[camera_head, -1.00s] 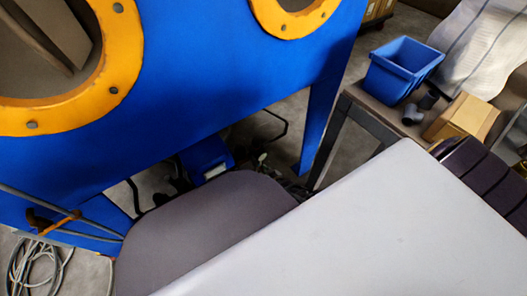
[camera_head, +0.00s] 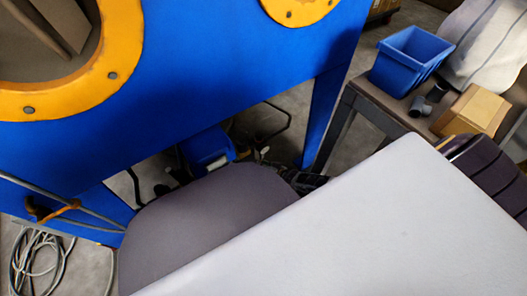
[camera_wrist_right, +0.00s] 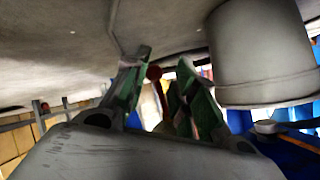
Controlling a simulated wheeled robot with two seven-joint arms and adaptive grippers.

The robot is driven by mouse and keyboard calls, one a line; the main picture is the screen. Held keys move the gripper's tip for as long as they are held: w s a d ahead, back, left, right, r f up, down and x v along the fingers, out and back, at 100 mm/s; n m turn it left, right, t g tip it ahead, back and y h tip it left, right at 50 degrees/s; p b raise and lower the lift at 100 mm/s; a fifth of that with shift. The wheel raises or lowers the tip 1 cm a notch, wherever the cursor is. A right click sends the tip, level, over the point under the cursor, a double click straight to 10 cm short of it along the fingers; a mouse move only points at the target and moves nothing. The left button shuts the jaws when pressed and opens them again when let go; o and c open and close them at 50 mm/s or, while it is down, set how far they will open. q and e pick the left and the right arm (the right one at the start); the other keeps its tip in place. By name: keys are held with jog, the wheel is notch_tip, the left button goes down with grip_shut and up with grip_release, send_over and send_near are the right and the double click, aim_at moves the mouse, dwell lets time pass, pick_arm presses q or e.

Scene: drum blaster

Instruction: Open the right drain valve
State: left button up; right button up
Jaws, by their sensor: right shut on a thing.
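The blue drum blaster cabinet (camera_head: 200,80) fills the left and middle of the head view. My right gripper (camera_head: 310,182) shows only as a dark, partly hidden shape beyond my grey arm, low beside the cabinet's leg. In the right wrist view its two green-edged fingers (camera_wrist_right: 158,82) stand a little apart, closed on a small dark red round part (camera_wrist_right: 153,72) that looks like the valve handle. The underside of a grey surface and a large grey cylinder (camera_wrist_right: 262,50) are close above and to the right. The rest of the valve is hidden. My left gripper is not in view.
A blue bin (camera_head: 410,60), dark pipe fittings (camera_head: 422,103) and a cardboard box (camera_head: 474,109) sit on a table (camera_head: 372,104) at the right. A coiled hose (camera_head: 38,262) lies on the floor at lower left. A blue unit (camera_head: 208,148) stands under the cabinet.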

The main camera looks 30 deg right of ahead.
jog(key=shift+w+d+r, duration=0.35)
jog(key=shift+w, duration=0.1)
jog(key=shift+o, duration=0.3)
jog(key=o, duration=1)
jog(key=shift+a, duration=0.1)
jog(key=shift+o, duration=0.2)
jog(key=shift+s+a+f, duration=0.1)
jog(key=shift+s, duration=0.05)
jog(key=shift+s+a+f, duration=0.1)
jog(key=shift+s+f, duration=0.05)
jog(key=shift+s, duration=0.1)
jog(key=shift+s, duration=0.1)
